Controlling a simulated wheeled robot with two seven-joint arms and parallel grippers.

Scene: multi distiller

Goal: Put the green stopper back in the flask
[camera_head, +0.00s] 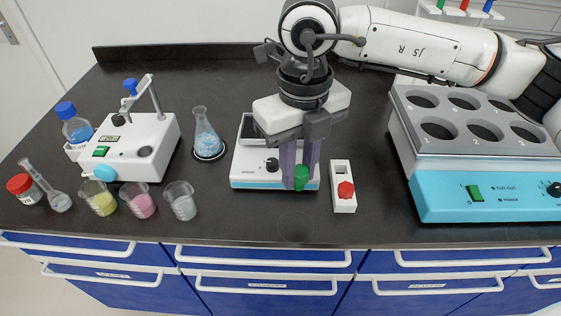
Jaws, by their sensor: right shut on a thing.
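The green stopper (301,184) is between the fingertips of my right gripper (300,168), which is shut on it. My right arm comes in from the upper right, and the gripper points down in front of a white device. I cannot tell exactly how high the stopper is above the surface. A conical flask (206,138) with blue liquid stands upright on the bench to the left of the gripper, apart from it. Its narrow neck shows no stopper. My left gripper is not in view.
The white device (246,168) stands behind the gripper. A white block with a red knob (345,189) is to its right. A large blue bath (442,204) with round wells fills the right. Left are a white instrument (146,150), bottles and several small beakers.

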